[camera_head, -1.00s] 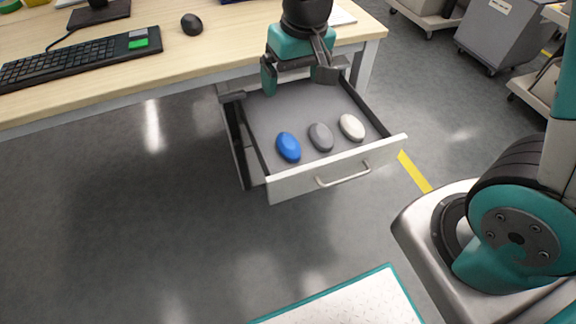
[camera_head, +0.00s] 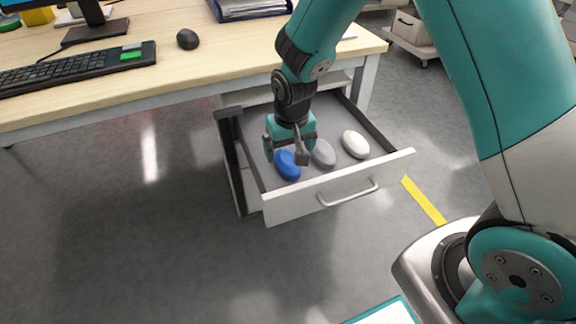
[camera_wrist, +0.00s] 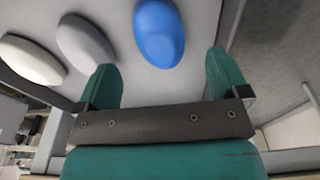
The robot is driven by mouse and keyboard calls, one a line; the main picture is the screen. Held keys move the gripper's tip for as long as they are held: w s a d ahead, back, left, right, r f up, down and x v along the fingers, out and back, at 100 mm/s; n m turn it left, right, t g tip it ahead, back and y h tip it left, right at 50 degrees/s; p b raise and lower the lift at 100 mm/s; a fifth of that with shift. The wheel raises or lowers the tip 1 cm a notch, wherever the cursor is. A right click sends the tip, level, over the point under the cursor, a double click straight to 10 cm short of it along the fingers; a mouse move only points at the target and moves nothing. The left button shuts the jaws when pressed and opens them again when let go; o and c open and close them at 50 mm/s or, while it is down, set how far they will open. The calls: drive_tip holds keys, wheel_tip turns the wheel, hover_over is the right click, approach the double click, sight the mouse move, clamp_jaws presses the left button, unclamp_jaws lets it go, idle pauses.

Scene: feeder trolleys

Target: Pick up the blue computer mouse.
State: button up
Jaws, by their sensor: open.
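The blue computer mouse (camera_head: 288,166) lies in the open drawer (camera_head: 290,199), leftmost of three mice. It also shows in the wrist view (camera_wrist: 159,33), beyond the fingertips and roughly in line with the gap between them. My gripper (camera_head: 285,155) is open and empty, low over the drawer at the blue mouse, and hides part of it in the head view. In the wrist view my gripper's two teal fingers (camera_wrist: 167,72) stand apart. I cannot tell the exact height of the fingertips above the drawer floor.
A grey mouse (camera_head: 323,154) lies close right of the blue one, and a white mouse (camera_head: 355,144) further right. The drawer walls stand around them. The desk (camera_head: 200,68) above holds a keyboard (camera_head: 78,68) and a black mouse (camera_head: 187,39).

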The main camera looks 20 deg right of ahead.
sight(288, 158)
drive_tip(key=f+b, duration=0.1)
drive_tip(key=f, duration=0.1)
drive_tip(key=w+f, duration=0.1)
drive_tip(key=f, duration=0.2)
drive_tip(key=shift+f+b, duration=0.15)
drive_tip(key=shift+b, duration=0.25)
drive_tip(key=c, duration=1)
